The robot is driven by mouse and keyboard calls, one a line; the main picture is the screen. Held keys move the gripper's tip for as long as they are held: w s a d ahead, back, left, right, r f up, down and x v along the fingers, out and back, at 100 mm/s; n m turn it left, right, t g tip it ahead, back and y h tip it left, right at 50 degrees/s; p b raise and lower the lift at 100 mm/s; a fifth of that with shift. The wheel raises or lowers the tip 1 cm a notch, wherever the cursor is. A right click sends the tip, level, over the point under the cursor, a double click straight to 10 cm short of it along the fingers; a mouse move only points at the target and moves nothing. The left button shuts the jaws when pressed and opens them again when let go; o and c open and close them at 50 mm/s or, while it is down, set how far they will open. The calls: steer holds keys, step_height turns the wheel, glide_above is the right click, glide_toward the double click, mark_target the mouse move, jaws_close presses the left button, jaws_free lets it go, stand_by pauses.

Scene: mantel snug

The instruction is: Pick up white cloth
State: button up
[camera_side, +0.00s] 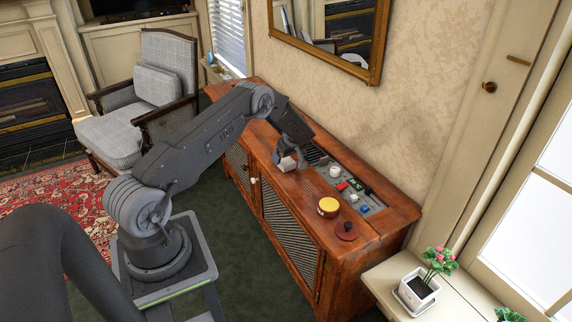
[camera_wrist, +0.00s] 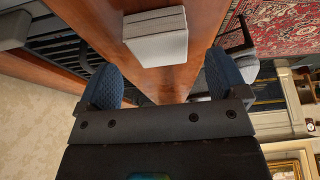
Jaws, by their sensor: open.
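The white cloth (camera_wrist: 156,38) is a folded, layered pale block on the wooden cabinet top, seen at the upper middle of the wrist view. In the side view a pale patch of it (camera_side: 287,163) shows at my gripper, partly hidden. My gripper (camera_wrist: 162,80) is open, its two blue-padded fingers spread left and right with bare wood between them. The cloth lies beyond the fingertips in the wrist view, roughly in line with the gap. In the side view my gripper (camera_side: 291,153) is low over the cabinet; whether it touches the cloth cannot be told.
The wooden cabinet (camera_side: 291,205) has a dark slatted grille and a control panel (camera_side: 357,188) at its back. The wall (camera_side: 425,100) rises behind.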

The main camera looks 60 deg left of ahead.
steer(key=shift+x, duration=1.3)
steer(key=shift+c, duration=0.3)
steer(key=c, duration=0.9)
